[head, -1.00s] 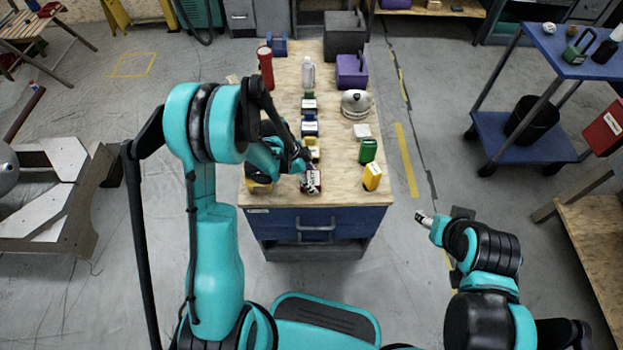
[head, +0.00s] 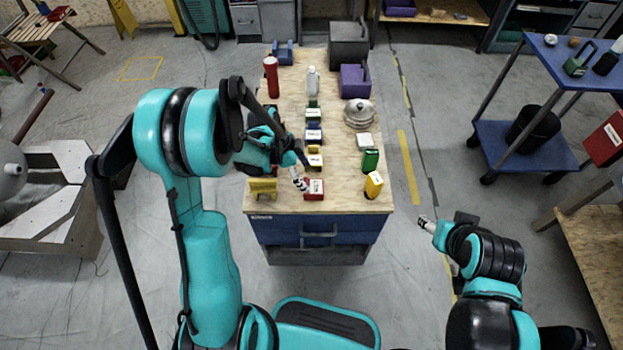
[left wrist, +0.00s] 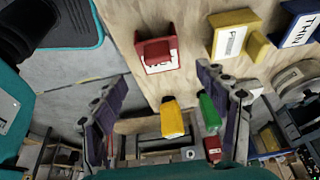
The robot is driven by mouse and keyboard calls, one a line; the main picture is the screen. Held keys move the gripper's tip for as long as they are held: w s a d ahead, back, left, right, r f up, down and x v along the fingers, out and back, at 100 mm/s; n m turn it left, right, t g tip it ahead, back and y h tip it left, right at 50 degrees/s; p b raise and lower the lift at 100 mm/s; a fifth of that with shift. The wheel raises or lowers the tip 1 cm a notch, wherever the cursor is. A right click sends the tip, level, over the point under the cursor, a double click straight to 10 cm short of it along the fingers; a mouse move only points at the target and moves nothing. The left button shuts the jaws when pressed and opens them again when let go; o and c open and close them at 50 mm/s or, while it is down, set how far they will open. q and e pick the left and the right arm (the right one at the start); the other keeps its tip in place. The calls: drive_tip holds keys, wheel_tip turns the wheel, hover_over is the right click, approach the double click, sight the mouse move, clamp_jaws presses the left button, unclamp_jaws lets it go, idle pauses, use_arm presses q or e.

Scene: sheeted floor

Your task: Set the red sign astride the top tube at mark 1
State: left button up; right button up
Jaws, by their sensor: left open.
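The red sign (head: 313,188), a small red block with a white label, stands near the front edge of the wooden bench top. It also shows in the left wrist view (left wrist: 157,54), at the top, beyond my fingertips. My left gripper (head: 299,178) is just left of and behind the red sign in the head view. In the left wrist view its two fingers (left wrist: 163,74) are wide apart with nothing between them. My right gripper (head: 428,223) is off the bench to the right, and its fingers are too small to read. I cannot make out the top tube or mark 1.
A yellow block (head: 262,188) stands left of the red sign. Yellow (head: 314,161), blue (head: 314,136) and green (head: 314,116) signs line up behind it. A yellow bottle (head: 373,185) and a green bottle (head: 370,160) stand to the right.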

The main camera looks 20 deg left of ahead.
use_arm(q)
drive_tip(key=s+r+n+t+y, duration=0.4)
drive_tip(key=s+r+n+t, duration=0.2)
drive_tip(key=s+r+n, duration=0.8)
drive_tip(key=shift+s+r+n+p, duration=0.4)
drive_tip(key=shift+s+r, duration=0.7)
drive_tip(key=shift+r, duration=1.4)
